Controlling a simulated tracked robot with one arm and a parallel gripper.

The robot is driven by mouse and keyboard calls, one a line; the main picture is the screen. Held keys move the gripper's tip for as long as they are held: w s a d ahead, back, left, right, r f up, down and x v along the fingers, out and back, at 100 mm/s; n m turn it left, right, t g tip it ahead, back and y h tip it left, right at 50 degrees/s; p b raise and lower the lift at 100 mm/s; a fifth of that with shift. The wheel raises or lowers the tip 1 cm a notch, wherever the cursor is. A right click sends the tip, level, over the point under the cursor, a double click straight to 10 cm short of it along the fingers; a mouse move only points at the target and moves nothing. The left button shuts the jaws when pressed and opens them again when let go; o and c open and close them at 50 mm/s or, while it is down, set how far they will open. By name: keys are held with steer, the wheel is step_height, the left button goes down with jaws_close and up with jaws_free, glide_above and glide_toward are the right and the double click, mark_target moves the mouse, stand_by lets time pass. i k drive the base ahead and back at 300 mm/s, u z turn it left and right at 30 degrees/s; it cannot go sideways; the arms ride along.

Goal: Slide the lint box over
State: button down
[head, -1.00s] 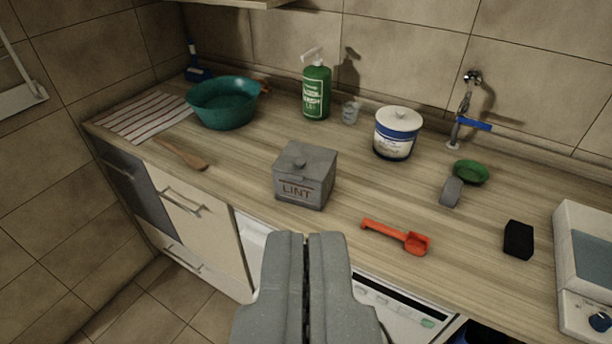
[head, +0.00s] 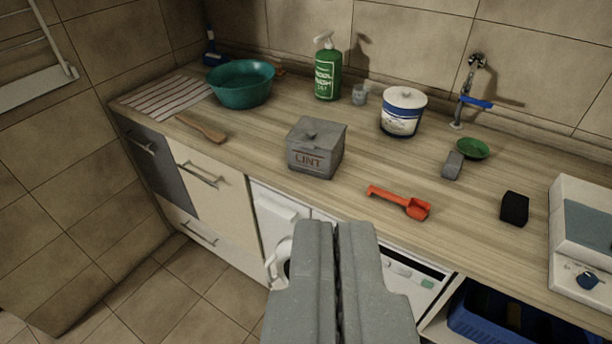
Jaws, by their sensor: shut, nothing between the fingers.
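The lint box (head: 316,149) is a grey lidded box with a small knob and the word LINT on its front. It stands upright on the wooden worktop (head: 265,145), near the front edge. My gripper (head: 336,232) is shut and empty. In the picture it shows below the lint box, in front of the worktop's front edge, with a visible gap between its fingertips and the box.
An orange scoop (head: 400,203) lies right of the box, and a wooden brush or spatula (head: 201,129) lies left. Bare worktop surrounds the box.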

mark_target(321, 163)
steer(key=k, duration=1)
steer(key=z, duration=0.35)
steer(key=i, duration=1.05)
steer(key=u, duration=0.4)
steer(key=i, duration=1)
steer(key=u, duration=0.7)
